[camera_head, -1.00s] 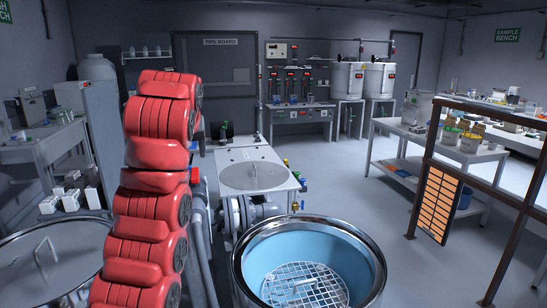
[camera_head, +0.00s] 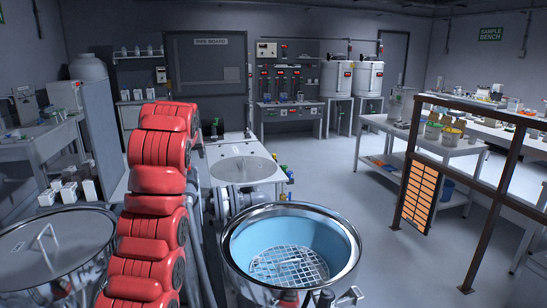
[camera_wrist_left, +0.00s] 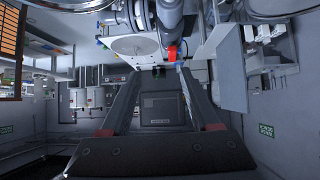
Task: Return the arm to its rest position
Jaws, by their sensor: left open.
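My left arm (camera_head: 160,175), red and segmented, rises at the left of the head view. Its gripper is hidden there. In the left wrist view my left gripper (camera_wrist_left: 160,80) is open, its two dark fingers apart with red patches near their base.
A round steel hopper (camera_head: 350,235) with blue inside and a grate (camera_head: 288,268) stands right of the arm. A lidded steel vessel (camera_head: 45,240) is at left. A white cabinet with a round plate (camera_head: 243,168) lies behind. A brown frame (camera_head: 502,190) stands at right, with open floor before it.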

